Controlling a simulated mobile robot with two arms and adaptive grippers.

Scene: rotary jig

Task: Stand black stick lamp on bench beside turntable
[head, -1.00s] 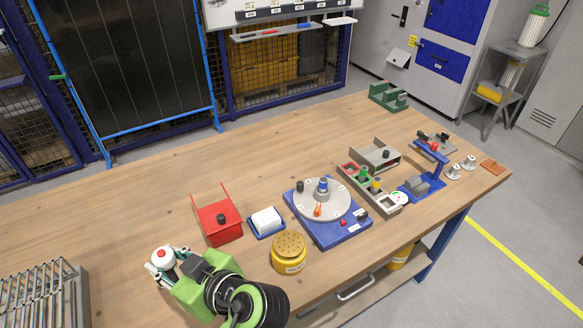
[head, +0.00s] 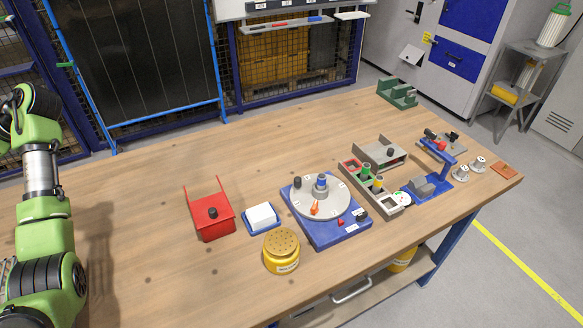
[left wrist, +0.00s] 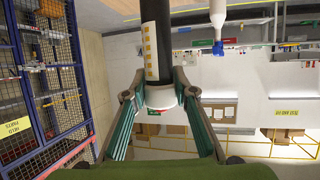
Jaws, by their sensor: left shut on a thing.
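The black stick lamp (left wrist: 150,35) shows in the left wrist view as a dark upright cylinder with a yellow-marked pale strip and a white end. My left gripper (left wrist: 160,95) is shut on it near the white end. In the head view my left arm is at the left edge; its gripper and the lamp are outside that picture. The turntable (head: 335,199) is a grey disc on a blue base (head: 342,234) on the wooden bench (head: 140,180), with a blue-topped centre and small parts on it. My right gripper is not in view.
Left of the turntable stand a white block in a blue tray (head: 262,218), a red holder (head: 213,222) and a yellow perforated-top pot (head: 282,252). Right of it are a grey parts tray (head: 370,188) and a blue fixture (head: 428,186). The bench behind the turntable is clear.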

